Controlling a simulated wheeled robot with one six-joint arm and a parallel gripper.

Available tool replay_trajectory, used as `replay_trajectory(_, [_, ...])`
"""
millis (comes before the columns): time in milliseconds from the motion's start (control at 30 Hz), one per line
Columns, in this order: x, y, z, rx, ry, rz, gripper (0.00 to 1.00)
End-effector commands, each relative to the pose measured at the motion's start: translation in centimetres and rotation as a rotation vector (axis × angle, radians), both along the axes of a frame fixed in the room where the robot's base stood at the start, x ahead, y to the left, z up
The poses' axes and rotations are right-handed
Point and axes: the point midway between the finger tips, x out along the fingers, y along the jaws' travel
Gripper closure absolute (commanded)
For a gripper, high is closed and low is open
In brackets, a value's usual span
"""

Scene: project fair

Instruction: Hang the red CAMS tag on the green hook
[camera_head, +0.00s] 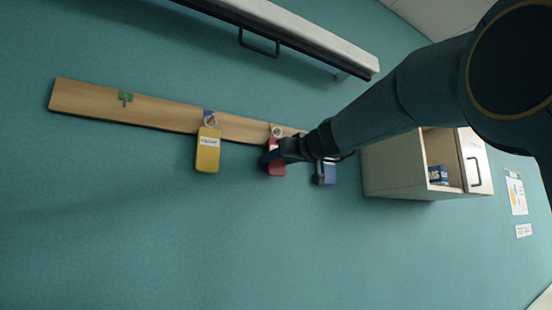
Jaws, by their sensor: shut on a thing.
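The red tag (276,168) hangs by its ring near the right part of a wooden hook board on the wall. My gripper (276,155) is at the red tag and shut on it, covering part of its front, so its label cannot be read. The green hook (125,97) is at the left end of the board and holds nothing. Whether the red tag's ring is still on a hook cannot be told.
The wooden board (80,100) runs across the wall. A yellow tag (208,155) hangs from a blue hook (208,115) between the green hook and the red tag. A blue tag (329,174) is just right of my gripper. A shelf unit (395,165) stands right; a cabinet (300,35) is above.

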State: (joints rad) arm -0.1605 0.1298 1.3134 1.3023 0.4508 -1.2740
Motion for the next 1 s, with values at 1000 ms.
replay_trajectory(1000, [-3.0,-2.1,0.1,0.000,-0.002,-0.001,0.66])
